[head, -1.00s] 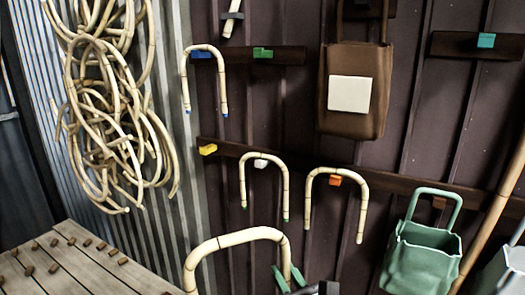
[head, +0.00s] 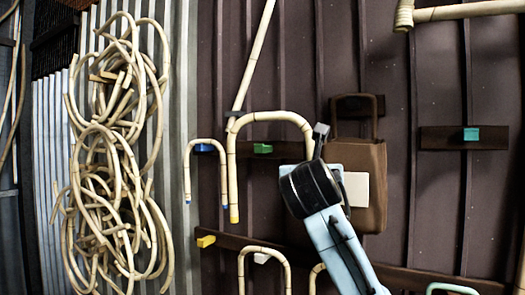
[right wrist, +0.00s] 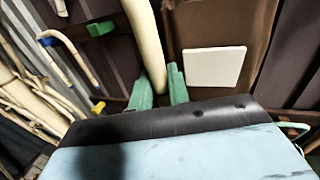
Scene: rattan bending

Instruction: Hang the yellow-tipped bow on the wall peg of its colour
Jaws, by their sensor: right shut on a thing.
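The yellow-tipped bow (head: 232,175) is an upside-down U of pale cane, its yellow tip pointing down left of my right gripper (head: 320,138). That gripper is shut on the bow's other leg and holds it up in front of the wall. In the right wrist view the cane (right wrist: 148,45) runs between the green fingers (right wrist: 161,88). The yellow peg (head: 206,241) is empty on the lower wooden rail, below and left of the yellow tip; it also shows in the right wrist view (right wrist: 99,106). My left gripper is not in view.
A blue-tipped bow (head: 188,170) hangs on the blue peg (head: 203,148). The green peg (head: 262,148) looks bare. Another bow hangs at the white peg (head: 262,258). A brown bag (head: 370,215) is behind my right arm. Cane coils (head: 110,150) hang left.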

